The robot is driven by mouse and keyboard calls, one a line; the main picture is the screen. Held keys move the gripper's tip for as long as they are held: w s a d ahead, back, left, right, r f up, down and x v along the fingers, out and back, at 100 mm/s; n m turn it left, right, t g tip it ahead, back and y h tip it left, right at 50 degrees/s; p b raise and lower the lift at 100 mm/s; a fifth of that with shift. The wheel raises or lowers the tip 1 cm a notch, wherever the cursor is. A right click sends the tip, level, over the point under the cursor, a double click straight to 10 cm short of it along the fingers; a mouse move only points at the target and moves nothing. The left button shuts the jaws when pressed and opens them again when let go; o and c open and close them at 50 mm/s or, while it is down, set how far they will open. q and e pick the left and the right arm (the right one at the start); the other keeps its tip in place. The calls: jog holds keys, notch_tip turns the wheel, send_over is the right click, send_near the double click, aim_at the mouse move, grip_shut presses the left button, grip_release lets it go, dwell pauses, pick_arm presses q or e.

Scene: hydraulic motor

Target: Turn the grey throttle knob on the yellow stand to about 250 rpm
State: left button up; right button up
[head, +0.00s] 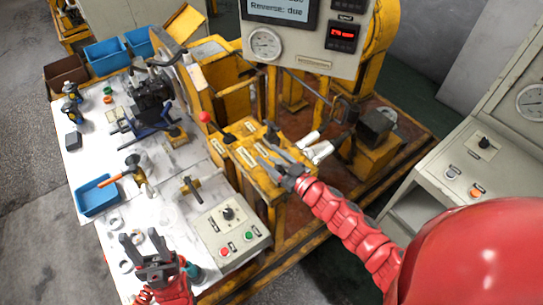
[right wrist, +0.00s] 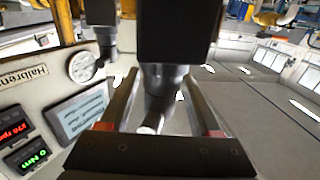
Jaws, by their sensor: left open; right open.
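The yellow stand (head: 243,157) is in the middle of the head view, with label plates on its top. My right gripper (head: 268,152) is open over the right part of that top, its fingers pointing left. A small dark grey piece (head: 271,131) shows just beyond the fingers; I cannot tell for sure that it is the throttle knob. In the right wrist view a dark grey stem (right wrist: 160,88) with a pale end shows between the open fingers; contact cannot be told. My left gripper (head: 141,238) is open and empty above the front of the white table.
A grey console (head: 322,45) carries a gauge (head: 265,43) and red digits (head: 343,32); its rpm readout (right wrist: 14,131) is too blurred to read surely. A red-ball lever (head: 205,117) stands left of my right gripper. A button box (head: 230,228) stands on the white table (head: 160,205).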

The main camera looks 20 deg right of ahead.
jog(key=shift+c, duration=0.3)
grip_shut()
jog(key=shift+d+m+t+h, duration=0.1)
jog(key=shift+m+t+h, duration=0.2)
jog(key=shift+m+h, duration=0.15)
jog(key=shift+o, duration=0.3)
grip_release()
jog(key=shift+s+d, duration=0.1)
